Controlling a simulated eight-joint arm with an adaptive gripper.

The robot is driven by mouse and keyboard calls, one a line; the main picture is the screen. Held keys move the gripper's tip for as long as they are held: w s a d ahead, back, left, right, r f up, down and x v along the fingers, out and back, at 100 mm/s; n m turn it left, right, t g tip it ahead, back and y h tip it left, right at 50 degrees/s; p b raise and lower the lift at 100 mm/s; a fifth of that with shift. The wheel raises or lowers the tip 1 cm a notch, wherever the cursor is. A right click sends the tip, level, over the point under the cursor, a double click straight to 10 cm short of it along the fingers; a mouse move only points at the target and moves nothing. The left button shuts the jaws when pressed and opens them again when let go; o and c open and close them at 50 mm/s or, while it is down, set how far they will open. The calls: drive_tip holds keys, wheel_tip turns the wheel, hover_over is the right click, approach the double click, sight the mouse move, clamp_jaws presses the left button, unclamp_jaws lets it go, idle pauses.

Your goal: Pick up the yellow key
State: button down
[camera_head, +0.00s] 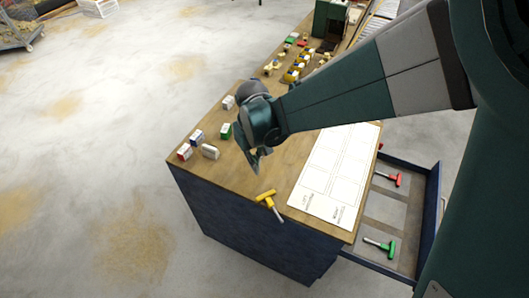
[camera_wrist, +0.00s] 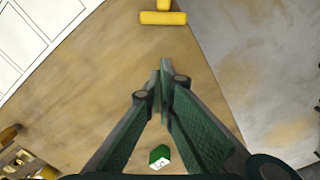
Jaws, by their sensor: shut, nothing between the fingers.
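The yellow key (camera_head: 267,197) lies on the wooden bench top near its front edge in the head view. It is T-shaped, with a yellow handle and a pale shaft (camera_head: 277,212) pointing toward the edge. In the wrist view its yellow handle (camera_wrist: 163,17) shows at the top, and the rest is cut off by the frame. My gripper (camera_head: 256,171) is above the bench, just behind the key and apart from it. In the wrist view my gripper (camera_wrist: 160,75) is shut, its fingertips together and empty, with the key handle beyond them.
White paper sheet (camera_head: 335,165) lies right of the key. An open drawer (camera_head: 397,215) holds a red key (camera_head: 388,178) and a green key (camera_head: 379,246). Several small boxes (camera_head: 210,151) stand on the left of the bench (camera_head: 222,177). Several small items (camera_head: 295,68) lie farther back.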

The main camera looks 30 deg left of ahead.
drive_tip(key=shift+r, duration=1.35)
drive_tip(key=c, duration=1.1)
unclamp_jaws()
drive_tip(key=shift+d, duration=0.1)
drive_tip(key=p, duration=0.2)
hover_over(265, 194)
wheel_tip(265, 194, down, 2)
drive_tip(key=shift+f, duration=0.1)
drive_tip(key=shift+f, duration=1.25)
drive_tip(key=shift+f, duration=0.1)
